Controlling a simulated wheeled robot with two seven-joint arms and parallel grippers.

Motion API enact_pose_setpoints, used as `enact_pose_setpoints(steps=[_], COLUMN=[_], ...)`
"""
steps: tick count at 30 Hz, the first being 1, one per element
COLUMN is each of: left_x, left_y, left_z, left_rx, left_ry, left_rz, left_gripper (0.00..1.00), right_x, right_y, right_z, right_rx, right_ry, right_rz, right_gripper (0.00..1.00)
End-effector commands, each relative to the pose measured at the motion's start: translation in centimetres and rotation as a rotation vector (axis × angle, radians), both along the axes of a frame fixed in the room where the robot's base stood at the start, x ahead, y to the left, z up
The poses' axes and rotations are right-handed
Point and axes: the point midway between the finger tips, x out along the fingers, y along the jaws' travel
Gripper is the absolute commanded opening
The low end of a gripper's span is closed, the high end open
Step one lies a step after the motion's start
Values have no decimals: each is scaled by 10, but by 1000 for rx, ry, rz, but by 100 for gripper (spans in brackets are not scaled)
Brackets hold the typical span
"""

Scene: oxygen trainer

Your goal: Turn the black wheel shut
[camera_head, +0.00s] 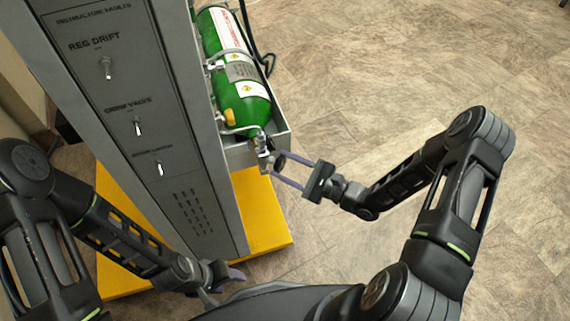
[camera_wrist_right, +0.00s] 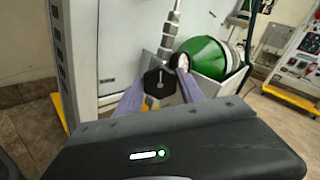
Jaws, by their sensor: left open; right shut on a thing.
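The black wheel (camera_head: 279,164) sits on the valve fittings at the end of the green oxygen cylinder (camera_head: 246,110). My right gripper (camera_head: 277,166) reaches it from the right, its purple fingers on either side and shut on it. In the right wrist view the black wheel (camera_wrist_right: 159,83) shows between the purple fingertips, with a silver stem at its middle. The green cylinder (camera_wrist_right: 205,57) shows behind it. My left gripper (camera_head: 229,275) is open and empty, low in the head view near the foot of the grey cabinet, away from the wheel.
The grey cabinet (camera_head: 150,110) with labelled toggle switches stands left of the cylinder. The cylinder rests in a grey tray (camera_head: 284,128) on its side. A yellow base (camera_head: 262,215) lies below. Open tiled floor (camera_head: 420,60) spreads to the right.

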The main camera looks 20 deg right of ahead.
Motion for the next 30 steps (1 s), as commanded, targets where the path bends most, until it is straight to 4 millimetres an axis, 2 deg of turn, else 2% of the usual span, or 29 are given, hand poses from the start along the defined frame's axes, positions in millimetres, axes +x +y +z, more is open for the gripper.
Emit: enact_pose_setpoints(steps=[11,26,27,30], left_x=[0,0,0,0], left_y=[0,0,0,0], left_z=[3,3,3,3], left_rx=[0,0,0,0], left_ry=[0,0,0,0], left_rz=[0,0,0,0], left_gripper=[57,57,57,57], right_x=[1,0,0,0], right_y=[-1,-1,-1,-1], right_z=[-1,-2,-2,-1], right_rx=[135,154,154,154], right_ry=[142,164,164,162], right_rz=[-3,-3,-3,-3], right_gripper=[5,5,47,55])
